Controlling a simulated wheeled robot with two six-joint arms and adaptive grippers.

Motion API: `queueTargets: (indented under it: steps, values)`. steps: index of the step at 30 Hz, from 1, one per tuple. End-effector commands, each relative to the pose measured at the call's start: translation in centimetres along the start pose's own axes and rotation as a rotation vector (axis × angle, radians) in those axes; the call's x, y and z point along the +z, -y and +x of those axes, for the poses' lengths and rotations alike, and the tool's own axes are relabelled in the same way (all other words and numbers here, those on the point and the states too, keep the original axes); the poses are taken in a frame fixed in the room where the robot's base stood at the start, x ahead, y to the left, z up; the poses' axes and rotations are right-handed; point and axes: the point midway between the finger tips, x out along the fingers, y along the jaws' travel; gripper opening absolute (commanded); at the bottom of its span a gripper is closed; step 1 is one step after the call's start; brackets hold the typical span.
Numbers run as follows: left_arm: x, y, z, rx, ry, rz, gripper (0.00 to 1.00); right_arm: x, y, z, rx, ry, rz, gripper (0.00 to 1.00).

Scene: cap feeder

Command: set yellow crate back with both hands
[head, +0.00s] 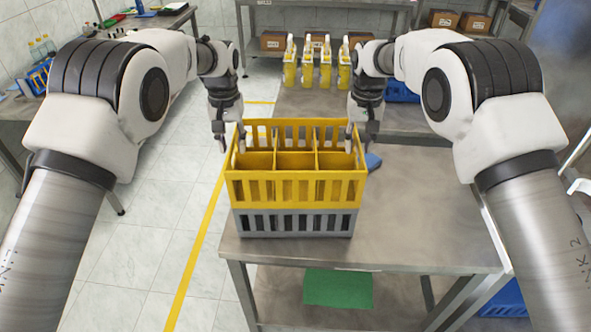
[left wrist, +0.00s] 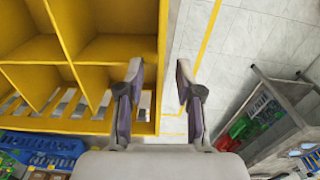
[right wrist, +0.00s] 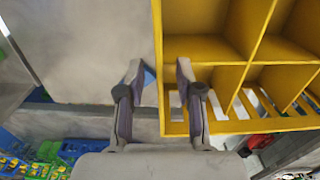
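The yellow crate (head: 297,187) is an open box with slotted walls and several empty compartments. It sits squarely on a grey crate (head: 294,223) on the metal table. My left gripper (head: 227,143) is at the crate's left side, pointing down. In the left wrist view its fingers (left wrist: 160,75) are apart, one on each side of the line of the crate's side wall. My right gripper (head: 359,147) is at the right side. In the right wrist view its fingers (right wrist: 159,75) are also apart, straddling the line of that wall. Finger contact cannot be told.
The metal table (head: 430,215) has bare room to the right of the crates. A blue item (head: 373,161) lies just right of the yellow crate. Several yellow-and-white bottles (head: 316,65) stand farther back. A green sheet (head: 338,288) lies on the lower shelf. Tiled floor is on the left.

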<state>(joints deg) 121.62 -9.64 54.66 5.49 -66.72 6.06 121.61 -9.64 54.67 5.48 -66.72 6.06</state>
Motion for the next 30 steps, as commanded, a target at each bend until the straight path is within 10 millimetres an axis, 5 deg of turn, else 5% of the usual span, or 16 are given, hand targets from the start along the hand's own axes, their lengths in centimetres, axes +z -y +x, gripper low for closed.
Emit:
queueTargets:
  steps: [8,9,12,30]
  values:
    - [0.0,0.0,0.3,0.0,-0.001,0.0,0.35,0.0,0.0,0.3,0.0,-0.001,0.0,0.35]
    - [0.0,0.0,0.3,0.0,-0.001,0.0,0.32,0.0,0.0,0.3,0.0,-0.001,0.0,0.32]
    - [0.0,0.0,0.3,0.0,-0.001,0.0,0.0,0.0,0.0,0.3,0.0,-0.001,0.0,0.0]
    - [0.0,0.0,-1.4,0.0,-0.002,0.0,0.0,-0.1,0.0,-1.4,0.0,-0.003,0.0,0.0]
